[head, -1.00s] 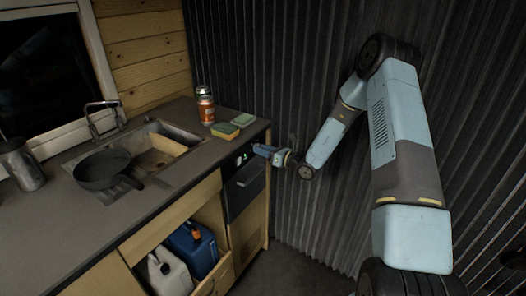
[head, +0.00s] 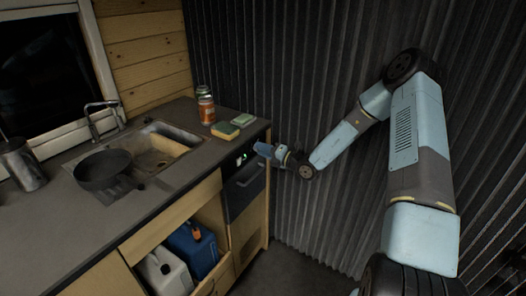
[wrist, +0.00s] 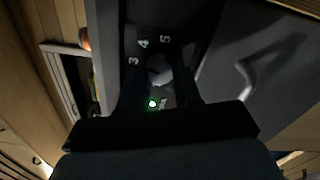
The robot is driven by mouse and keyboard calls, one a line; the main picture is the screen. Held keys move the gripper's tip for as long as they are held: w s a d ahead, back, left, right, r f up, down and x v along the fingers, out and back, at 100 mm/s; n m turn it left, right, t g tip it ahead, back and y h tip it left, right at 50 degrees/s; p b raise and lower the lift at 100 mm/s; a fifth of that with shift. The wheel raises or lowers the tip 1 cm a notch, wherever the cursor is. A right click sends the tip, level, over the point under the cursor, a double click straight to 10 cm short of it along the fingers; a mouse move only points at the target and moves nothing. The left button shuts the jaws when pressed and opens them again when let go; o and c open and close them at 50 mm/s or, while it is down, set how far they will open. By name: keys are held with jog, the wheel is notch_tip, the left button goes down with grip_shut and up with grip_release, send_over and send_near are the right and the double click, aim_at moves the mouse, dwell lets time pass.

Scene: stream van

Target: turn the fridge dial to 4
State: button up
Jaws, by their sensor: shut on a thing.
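The fridge dial (wrist: 159,70) is a small grey knob in the middle of the wrist view. White numerals 3, 4 and 5 show around its far side, and a green light (wrist: 152,103) glows on the near side. My gripper (wrist: 158,80) has its dark fingers on either side of the dial, shut on it. I cannot tell exactly which numeral the dial points to. In the head view my gripper (head: 257,148) is at the top panel of the dark fridge (head: 243,188), beside the green light, and hides the dial.
A blue jug (head: 196,249) sits in the open cabinet below. A corrugated wall is close behind my arm.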

jog(key=m, duration=0.5)
jog(key=shift+w+d+f, duration=0.1)
jog(key=shift+w+d, duration=0.05)
jog(key=shift+d, duration=0.1)
jog(key=shift+m, duration=0.3)
jog(key=o, duration=0.7)
jog(key=shift+f, duration=0.1)
jog(key=o, duration=0.3)
jog(key=shift+a, duration=0.1)
jog(key=shift+o, duration=0.2)
jog(key=v, duration=1.3)
jog(key=shift+s+d, duration=0.3)
